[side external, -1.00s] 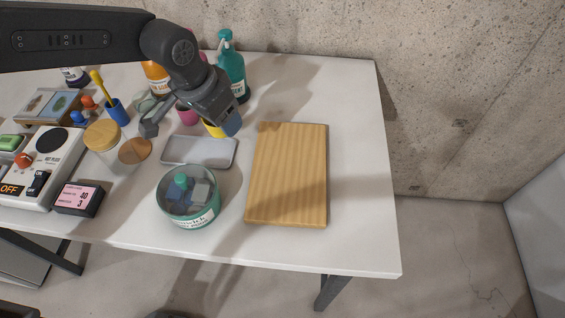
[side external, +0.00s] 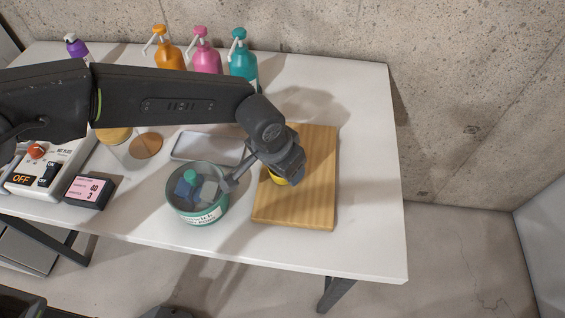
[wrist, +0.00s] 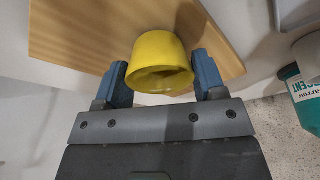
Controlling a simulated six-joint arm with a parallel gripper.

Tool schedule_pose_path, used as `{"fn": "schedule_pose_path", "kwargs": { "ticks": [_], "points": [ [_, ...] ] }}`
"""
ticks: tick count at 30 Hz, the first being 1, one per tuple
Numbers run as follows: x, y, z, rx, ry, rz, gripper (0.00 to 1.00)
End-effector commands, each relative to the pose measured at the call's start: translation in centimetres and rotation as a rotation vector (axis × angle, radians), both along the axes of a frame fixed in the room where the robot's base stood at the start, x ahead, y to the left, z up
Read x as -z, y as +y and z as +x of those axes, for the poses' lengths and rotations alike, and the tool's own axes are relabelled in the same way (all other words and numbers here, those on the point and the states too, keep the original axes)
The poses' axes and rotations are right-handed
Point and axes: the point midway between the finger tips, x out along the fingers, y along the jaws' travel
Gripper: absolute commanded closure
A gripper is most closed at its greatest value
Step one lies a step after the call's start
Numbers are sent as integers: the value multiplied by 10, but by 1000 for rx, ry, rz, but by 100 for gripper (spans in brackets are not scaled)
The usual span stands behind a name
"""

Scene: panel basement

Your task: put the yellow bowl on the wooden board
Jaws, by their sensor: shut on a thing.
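The yellow bowl (wrist: 160,62) is between the two blue fingertips of my gripper (wrist: 160,80) in the wrist view, and the gripper is shut on it. The board also shows behind the bowl in the wrist view (wrist: 85,32). I cannot tell whether the bowl touches the board.
A teal tin (side external: 199,212) with several small items stands close to the board's left edge. A grey flat tray (side external: 205,148) lies behind it. Pump bottles (side external: 205,60) stand along the back wall. The table right of the board (side external: 368,190) is clear.

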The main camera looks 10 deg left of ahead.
Motion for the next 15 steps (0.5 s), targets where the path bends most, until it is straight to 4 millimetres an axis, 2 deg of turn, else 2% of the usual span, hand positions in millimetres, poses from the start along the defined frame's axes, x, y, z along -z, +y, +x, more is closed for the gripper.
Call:
{"fn": "schedule_pose_path", "kwargs": {
  "ticks": [10, 11, 15],
  "points": [
    [4, 0, 0, 0, 0, 0, 59],
    [4, 0, 0, 0, 0, 0, 35],
    [4, 0, 0, 0, 0, 0, 22]
  ]
}}
